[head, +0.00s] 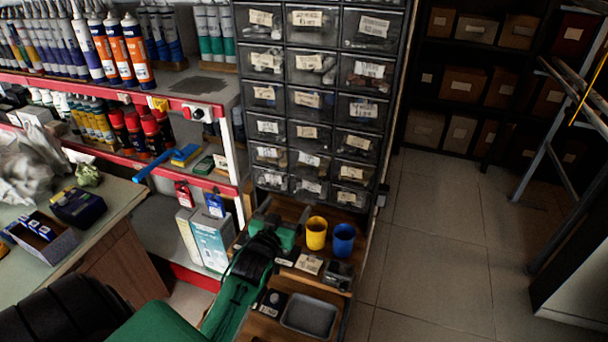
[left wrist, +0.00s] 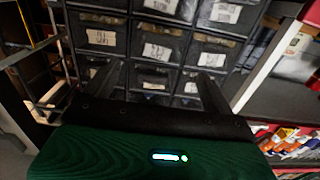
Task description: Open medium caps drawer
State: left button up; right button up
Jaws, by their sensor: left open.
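A dark cabinet of small labelled drawers (head: 308,133) stands in the middle of the head view. All the drawers that I see look shut. The label writing is too small to read, so I cannot tell which is the medium caps drawer. My left gripper (head: 270,229) is low in front of the cabinet's bottom rows; its fingertips are hard to make out there. In the left wrist view, its two dark fingers (left wrist: 158,78) are spread and empty, pointing at the drawer fronts (left wrist: 157,52). I cannot tell whether they touch. My right gripper is not in view.
Below the drawers, a wooden surface (head: 268,326) holds a yellow cup (head: 316,232), a blue cup (head: 343,239) and a grey tray (head: 309,315). Red-edged shelves (head: 221,110) with tubes and bottles stand left. A counter (head: 113,198) is at far left. The tiled floor (head: 433,231) is clear right.

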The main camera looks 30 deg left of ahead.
aim_at(305, 176)
pick_arm(q)
jog(key=p+x, duration=0.1)
jog(key=x, duration=1.1)
jog(key=shift+w, duration=0.35)
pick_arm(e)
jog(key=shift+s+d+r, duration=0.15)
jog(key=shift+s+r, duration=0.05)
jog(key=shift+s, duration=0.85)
pick_arm(q)
jog(key=shift+c, duration=0.5)
